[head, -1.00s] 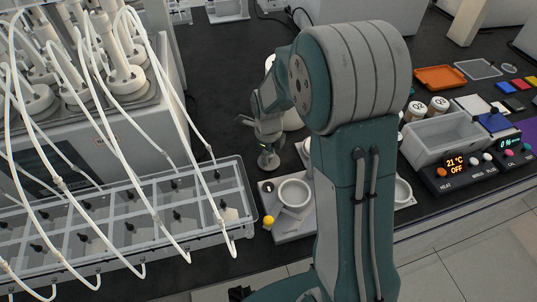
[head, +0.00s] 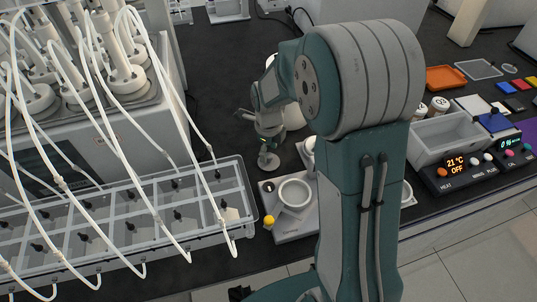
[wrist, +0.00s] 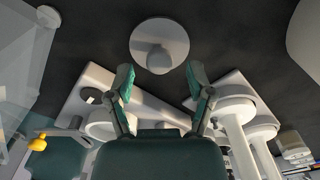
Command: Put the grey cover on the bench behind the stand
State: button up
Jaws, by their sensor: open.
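The grey cover (wrist: 160,32) is a round disc with a knob in the middle. It lies flat on the dark bench behind the stand, apart from it. In the head view the cover (head: 268,161) is small and sits just below my gripper (head: 269,143). In the wrist view my gripper (wrist: 160,74) is open and empty, its fingers spread either side of the knob's near end. My arm hides part of the stand in the head view.
A grey bin (head: 440,140) and a heater box with display (head: 458,175) stand at the right. The bench behind the cover is mostly clear.

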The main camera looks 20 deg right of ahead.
aim_at(269, 155)
notch_tip(269, 155, up, 9)
jog(key=s+r+n+t, duration=0.2)
jog(key=s+r+n, duration=0.3)
jog(key=s+n, duration=0.5)
jog(key=s+r+n+t, duration=0.3)
jog(key=s+r+n, duration=0.2)
jog(key=s+n, duration=0.6)
jog(key=n, duration=0.6)
jog(key=shift+r+t, duration=0.3)
jog(key=shift+d, duration=0.1)
